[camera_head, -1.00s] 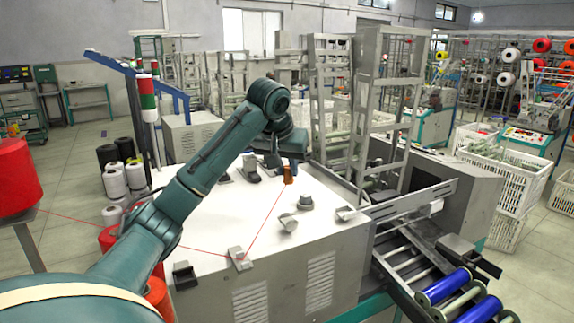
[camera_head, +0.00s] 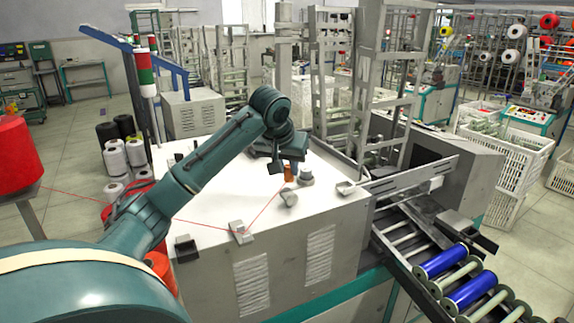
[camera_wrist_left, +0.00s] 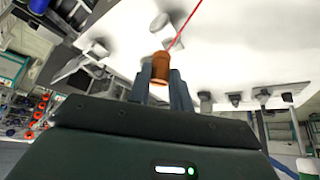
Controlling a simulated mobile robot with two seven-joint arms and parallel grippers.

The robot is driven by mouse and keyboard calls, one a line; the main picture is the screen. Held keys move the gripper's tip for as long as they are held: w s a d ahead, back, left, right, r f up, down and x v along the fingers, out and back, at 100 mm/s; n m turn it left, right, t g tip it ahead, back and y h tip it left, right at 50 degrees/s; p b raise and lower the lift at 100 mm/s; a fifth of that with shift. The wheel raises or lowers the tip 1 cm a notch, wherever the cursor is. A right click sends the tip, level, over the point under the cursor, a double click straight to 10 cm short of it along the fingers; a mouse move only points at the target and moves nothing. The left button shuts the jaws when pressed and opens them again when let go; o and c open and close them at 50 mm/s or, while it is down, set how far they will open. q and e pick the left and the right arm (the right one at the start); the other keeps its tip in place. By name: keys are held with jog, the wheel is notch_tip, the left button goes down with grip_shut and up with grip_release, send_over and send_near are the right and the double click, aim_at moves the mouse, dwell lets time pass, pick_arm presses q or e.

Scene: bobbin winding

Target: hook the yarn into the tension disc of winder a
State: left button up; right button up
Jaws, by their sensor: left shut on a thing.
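My left gripper (camera_head: 281,172) is over the white top of the winder cabinet (camera_head: 215,185), shut on a small orange-brown cylinder. The cylinder (camera_head: 290,172) also shows between the fingers in the left wrist view (camera_wrist_left: 161,68). A thin red yarn (camera_head: 266,207) runs from it down to a grey guide block (camera_head: 240,233), then off left. A grey round disc piece (camera_head: 306,178) stands just right of the cylinder, and another (camera_head: 289,198) lies in front. I cannot tell which is the tension disc of winder a; the yarn does not visibly pass through either. My right gripper is not in view.
A large red yarn cone (camera_head: 18,165) is at the far left. A grey bracket (camera_head: 346,187) and upright metal frames (camera_head: 356,100) stand at the right. Rollers with blue bobbins (camera_head: 440,262) lie beyond the cabinet's right edge. The front cabinet top is mostly clear.

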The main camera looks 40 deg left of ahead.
aim_at(290, 177)
pick_arm(q)
jog(key=shift+f, duration=0.35)
jog(key=shift+f+b, duration=0.65)
jog(key=shift+f, duration=1)
jog(key=shift+w+d+r+p, duration=0.1)
jog(key=shift+w+r+p, duration=0.05)
jog(key=shift+w+p, duration=0.2)
jog(key=shift+w+d+p, duration=0.35)
jog(key=shift+w, duration=0.5)
jog(key=shift+w+d, duration=0.25)
jog(key=shift+w, duration=0.35)
jog(key=shift+w+d, duration=0.2)
jog(key=shift+w, duration=0.35)
jog(key=shift+r, duration=0.1)
jog(key=shift+w+d+r, duration=0.1)
jog(key=shift+w+r, duration=0.15)
jog(key=shift+r, duration=0.9)
jog(key=shift+w+d+r, duration=0.1)
jog(key=shift+w+r, duration=0.1)
jog(key=shift+r, duration=0.95)
